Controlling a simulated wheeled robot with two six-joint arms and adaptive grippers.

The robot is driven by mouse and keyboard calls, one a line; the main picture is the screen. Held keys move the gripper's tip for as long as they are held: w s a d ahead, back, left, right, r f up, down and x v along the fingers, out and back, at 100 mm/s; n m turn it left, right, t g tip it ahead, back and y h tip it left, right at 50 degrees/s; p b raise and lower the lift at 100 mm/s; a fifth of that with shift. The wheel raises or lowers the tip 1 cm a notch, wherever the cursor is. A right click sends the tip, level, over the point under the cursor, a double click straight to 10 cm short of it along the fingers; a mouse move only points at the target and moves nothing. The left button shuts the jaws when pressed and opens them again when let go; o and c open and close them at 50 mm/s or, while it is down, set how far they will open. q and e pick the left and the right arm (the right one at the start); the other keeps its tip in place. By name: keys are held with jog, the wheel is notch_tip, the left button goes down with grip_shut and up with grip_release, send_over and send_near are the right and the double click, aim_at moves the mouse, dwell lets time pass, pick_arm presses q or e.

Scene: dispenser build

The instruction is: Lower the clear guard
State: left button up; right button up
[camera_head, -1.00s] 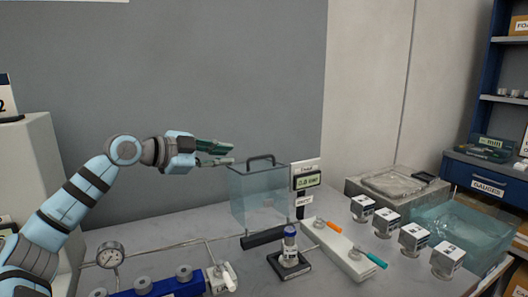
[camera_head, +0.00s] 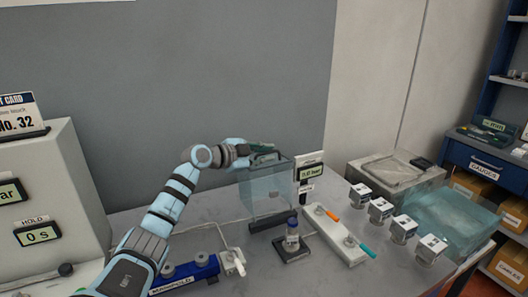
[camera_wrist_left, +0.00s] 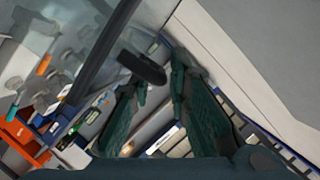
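The clear guard (camera_head: 266,192) is a see-through box with a dark handle (camera_head: 268,158) on top. It stands near the grey back wall, above a black base bar (camera_head: 265,223). My left gripper (camera_head: 261,150) is at the handle, just above the guard's top edge. In the left wrist view the fingers (camera_wrist_left: 158,80) are apart, with the dark handle bar (camera_wrist_left: 143,68) near the tips. I cannot tell whether they touch it. My right gripper is not in view.
A blue-capped vial (camera_head: 291,232) stands on a dark block before the guard. A white strip (camera_head: 336,235) with orange and teal handles lies to the right, then several labelled cubes (camera_head: 381,209) and a clear bin (camera_head: 450,222). A blue manifold (camera_head: 185,271) is at front left.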

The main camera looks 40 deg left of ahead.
pick_arm(q)
jog(key=shift+a, duration=0.1)
grip_shut()
jog(key=shift+s+d+m, duration=0.3)
jog(key=shift+s+d, duration=0.05)
jog(key=shift+d, duration=0.3)
jog(key=s+d+f+m+t+y, duration=0.1)
jog(key=s+d+m, duration=0.4)
jog(key=d, duration=0.5)
jog(key=shift+s+d+f+t+b, duration=0.2)
jog(key=shift+t+b, duration=0.15)
jog(key=shift+t, duration=0.55)
